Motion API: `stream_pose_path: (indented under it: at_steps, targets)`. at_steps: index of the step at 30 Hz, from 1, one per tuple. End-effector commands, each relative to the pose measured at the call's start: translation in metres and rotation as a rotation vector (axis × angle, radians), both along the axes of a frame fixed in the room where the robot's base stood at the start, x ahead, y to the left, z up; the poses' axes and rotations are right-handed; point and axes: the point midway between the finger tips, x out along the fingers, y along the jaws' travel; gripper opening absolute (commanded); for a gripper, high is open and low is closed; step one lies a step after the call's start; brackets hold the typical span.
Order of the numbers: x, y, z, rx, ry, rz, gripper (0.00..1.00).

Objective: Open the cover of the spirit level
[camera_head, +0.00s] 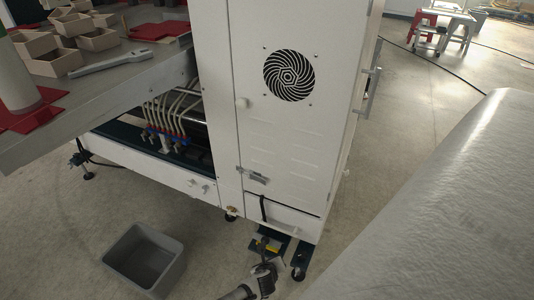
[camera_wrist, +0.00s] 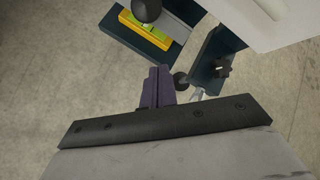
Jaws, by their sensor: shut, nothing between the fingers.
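The spirit level (camera_wrist: 133,19) is a yellow bar with a green middle part, at the top of the wrist view. It lies on a dark plate near the foot of the white machine. A black ball-shaped part (camera_wrist: 147,8) overlaps it in the picture. I cannot tell its cover apart from its body. In the head view the spirit level (camera_head: 272,247) is a small yellow patch just above my gripper (camera_head: 264,270). In the wrist view my gripper (camera_wrist: 156,72) is shut and empty, its tips pointing towards the level and apart from it in the picture.
The white machine cabinet (camera_head: 285,140) stands directly behind the level. Dark foot brackets (camera_wrist: 213,62) are close to the right of my fingers. A grey bin (camera_head: 145,260) stands on the floor at left. A metal table (camera_head: 110,95) with boxes and a wrench is upper left.

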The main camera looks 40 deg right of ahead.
Motion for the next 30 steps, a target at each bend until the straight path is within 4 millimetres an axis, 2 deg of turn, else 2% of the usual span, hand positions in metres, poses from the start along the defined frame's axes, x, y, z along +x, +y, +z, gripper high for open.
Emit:
stream_pose_path:
  at_steps: [1, 3, 9, 23, 30]
  targets:
    - [0.002, -0.006, -0.012, 0.0, 0.001, -0.002, 0.0]
    - [0.016, -0.009, -0.001, 0.001, -0.003, 0.0, 0.0]
    - [0.034, -0.014, 0.008, 0.001, -0.001, -0.001, 0.0]
    - [0.039, -0.016, 0.011, 0.0, 0.0, 0.0, 0.0]
    - [0.044, -0.028, 0.03, 0.002, -0.001, -0.001, 0.0]
